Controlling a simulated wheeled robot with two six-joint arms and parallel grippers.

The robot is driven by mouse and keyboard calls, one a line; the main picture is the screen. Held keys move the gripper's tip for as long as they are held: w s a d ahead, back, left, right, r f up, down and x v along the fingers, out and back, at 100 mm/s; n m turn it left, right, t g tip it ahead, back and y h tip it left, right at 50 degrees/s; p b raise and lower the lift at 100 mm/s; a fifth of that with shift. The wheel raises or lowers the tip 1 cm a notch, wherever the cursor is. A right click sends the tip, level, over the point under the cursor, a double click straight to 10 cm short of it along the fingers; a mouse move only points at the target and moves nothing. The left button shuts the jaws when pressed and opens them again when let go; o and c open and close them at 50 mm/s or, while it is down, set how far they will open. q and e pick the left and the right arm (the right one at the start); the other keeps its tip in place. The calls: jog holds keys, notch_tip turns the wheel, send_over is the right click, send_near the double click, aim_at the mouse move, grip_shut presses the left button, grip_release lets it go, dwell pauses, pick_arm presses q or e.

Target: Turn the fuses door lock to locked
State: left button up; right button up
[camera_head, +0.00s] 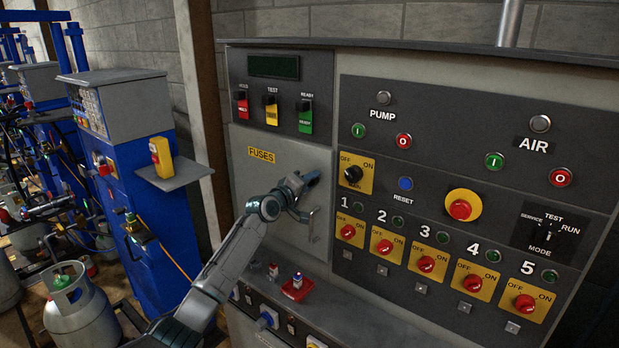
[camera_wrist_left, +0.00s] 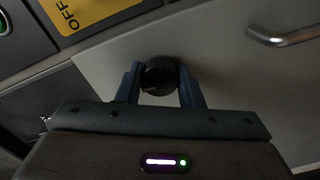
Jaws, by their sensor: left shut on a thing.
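The fuses door (camera_head: 245,185) is a pale grey panel with a yellow FUSES label (camera_head: 261,154), and it looks closed. Its lock, a round black knob (camera_wrist_left: 160,72), sits between the two fingers of my left gripper (camera_wrist_left: 160,88) in the wrist view. My left gripper (camera_head: 309,179) reaches the door's upper right side in the head view and hides the lock there. The fingers are shut on the knob from both sides. I cannot tell which way the lock is turned. My right gripper is not in view.
A metal door handle (camera_head: 312,225) stands out just below my left gripper; it also shows at the upper right of the wrist view (camera_wrist_left: 285,38). To the right is a dark panel (camera_head: 440,110) of switches and buttons. A grey ledge (camera_head: 350,318) with a red item (camera_head: 297,289) lies below.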

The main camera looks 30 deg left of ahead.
pick_arm(q)
jog(key=shift+n+p, duration=0.5)
jog(key=shift+n, duration=0.4)
jog(key=o, duration=1)
jog(key=shift+c, duration=0.2)
jog(key=s+b, duration=0.2)
jog(key=s, duration=0.8)
jog(key=shift+s+a, duration=0.4)
